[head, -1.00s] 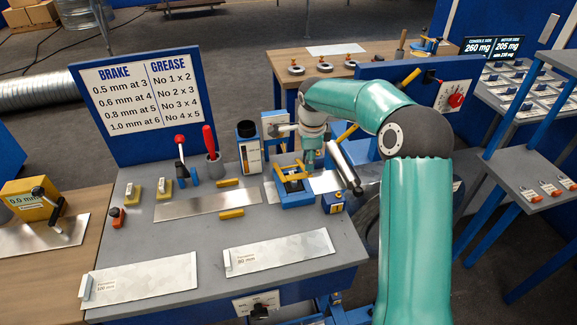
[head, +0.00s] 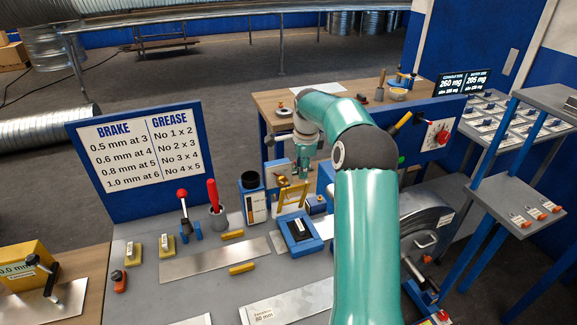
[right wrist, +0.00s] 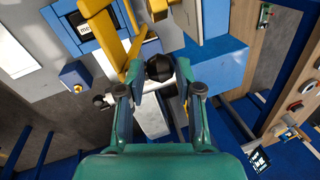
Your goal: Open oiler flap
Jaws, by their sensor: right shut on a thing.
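The box (right wrist: 88,28) and frame (right wrist: 131,45) also show in the right wrist view. My right gripper (head: 303,173) is beside the top of the frame. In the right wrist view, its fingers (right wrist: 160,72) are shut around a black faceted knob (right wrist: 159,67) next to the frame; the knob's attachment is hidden. My left gripper is out of view.
A red-handled tool (head: 213,196) and a red-knobbed lever (head: 184,205) stand farther left. A grey curved machine (head: 425,226) is to the right.

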